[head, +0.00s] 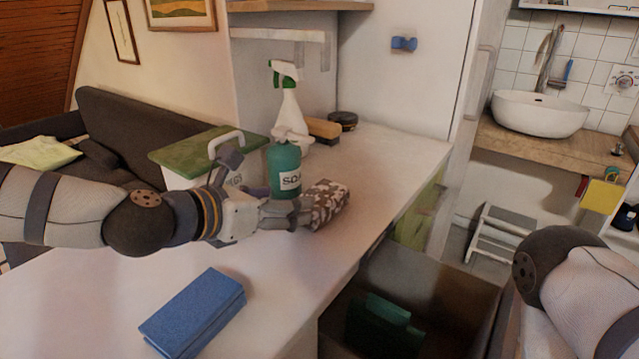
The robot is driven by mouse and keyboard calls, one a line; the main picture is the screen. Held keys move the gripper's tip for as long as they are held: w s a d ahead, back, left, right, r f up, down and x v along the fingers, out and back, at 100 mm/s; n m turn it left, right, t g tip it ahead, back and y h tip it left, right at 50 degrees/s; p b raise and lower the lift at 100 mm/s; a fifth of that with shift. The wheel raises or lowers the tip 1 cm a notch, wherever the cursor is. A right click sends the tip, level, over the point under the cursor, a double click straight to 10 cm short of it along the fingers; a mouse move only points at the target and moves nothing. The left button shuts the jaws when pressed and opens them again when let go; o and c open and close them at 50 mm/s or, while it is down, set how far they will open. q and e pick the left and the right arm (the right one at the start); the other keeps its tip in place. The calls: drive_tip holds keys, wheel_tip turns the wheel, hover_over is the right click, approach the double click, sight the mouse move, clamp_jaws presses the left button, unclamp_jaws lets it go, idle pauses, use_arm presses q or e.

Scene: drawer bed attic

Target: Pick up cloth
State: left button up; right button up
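A brown-and-white patterned bundle (329,203), which looks like a folded cloth, is on the white counter (385,165) near its right edge. My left gripper (302,211) reaches in from the left with its fingertips at the bundle's left end. The fingers overlap the bundle's edge in this view, and I cannot tell whether they grip it. A blue folded cloth or pad (192,312) lies flat at the counter's front, apart from the gripper. A pale yellow-green cloth (38,152) lies on the sofa. My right gripper is out of view.
A green soap bottle (284,167) and a white spray bottle (289,105) stand close behind my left gripper. A green-lidded box (190,150) is behind my arm. An open drawer (425,290) holding a dark green item is below the counter's right edge.

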sight(320, 196)
use_arm(q)
drive_tip(key=shift+w+d+f+b, duration=0.15)
drive_tip(key=shift+w+d+f, duration=0.25)
drive_tip(key=shift+d, duration=0.2)
drive_tip(key=shift+w+d+f+b, duration=0.15)
drive_tip(key=shift+w+d+f, duration=0.1)
drive_tip(key=shift+d+f, duration=0.25)
drive_tip(key=x, duration=0.7)
drive_tip(key=shift+w+d+r+b, duration=0.25)
drive_tip(key=shift+w+d+b, duration=0.05)
drive_tip(key=shift+r, duration=0.1)
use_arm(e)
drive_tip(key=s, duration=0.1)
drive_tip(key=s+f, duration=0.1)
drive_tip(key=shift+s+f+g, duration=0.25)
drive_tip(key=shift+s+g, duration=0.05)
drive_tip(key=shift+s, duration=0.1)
use_arm(q)
drive_tip(key=c, duration=0.9)
